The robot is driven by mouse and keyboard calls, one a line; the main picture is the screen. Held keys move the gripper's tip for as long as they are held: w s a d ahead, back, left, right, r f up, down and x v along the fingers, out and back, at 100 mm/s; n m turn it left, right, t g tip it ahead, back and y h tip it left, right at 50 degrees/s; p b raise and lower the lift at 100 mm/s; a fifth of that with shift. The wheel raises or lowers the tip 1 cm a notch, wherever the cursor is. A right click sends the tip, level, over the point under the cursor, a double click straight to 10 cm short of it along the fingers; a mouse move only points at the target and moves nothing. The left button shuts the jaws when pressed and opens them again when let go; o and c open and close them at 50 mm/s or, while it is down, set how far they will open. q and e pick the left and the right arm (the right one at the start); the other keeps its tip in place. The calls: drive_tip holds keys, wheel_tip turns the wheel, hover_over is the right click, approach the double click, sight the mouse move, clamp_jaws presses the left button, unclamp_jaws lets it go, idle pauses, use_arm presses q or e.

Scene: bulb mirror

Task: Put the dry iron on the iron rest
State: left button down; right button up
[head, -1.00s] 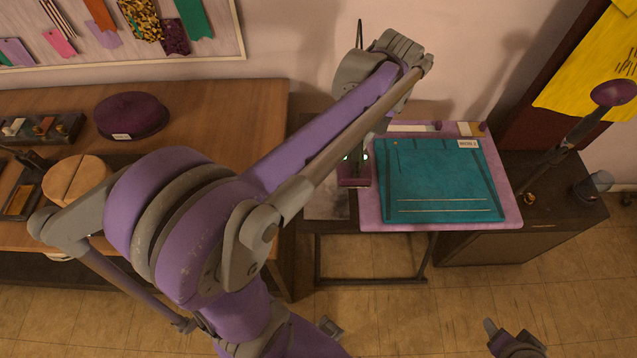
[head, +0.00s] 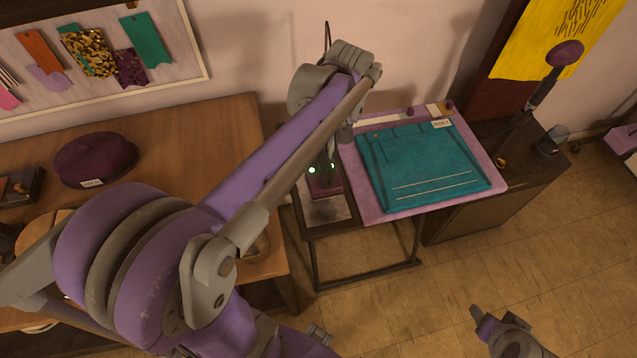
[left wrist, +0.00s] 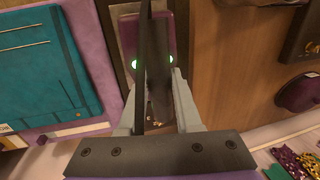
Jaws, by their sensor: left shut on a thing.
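My left gripper (head: 324,158) is shut on the dry iron, a dark purple body (head: 323,187) with a dark handle. In the left wrist view the fingers (left wrist: 158,105) close on the handle, and the purple iron (left wrist: 173,30) shows beyond them, between two green lights. The iron is over a pale grey speckled plate (head: 327,211), apparently the iron rest, on a dark frame left of the pink board. The plate is partly hidden under the iron; I cannot tell whether they touch. My right gripper (head: 482,318) shows partly at the bottom right, apart from everything.
The pink board (head: 488,172) bears a folded teal cloth (head: 425,165) close to the iron's right. A wooden table (head: 215,125) with a purple hat (head: 95,160) stands at the left. A dark cabinet (head: 470,205) stands at the right. The floor in front is open.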

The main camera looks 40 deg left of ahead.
use_arm(q)
wheel_tip(320, 180, down, 9)
drive_tip(key=shift+r, duration=0.1)
idle(0.4)
drive_tip(key=shift+f+b, duration=0.2)
drive_tip(key=shift+b, duration=0.15)
drive_tip(key=c, duration=0.6)
unclamp_jaws()
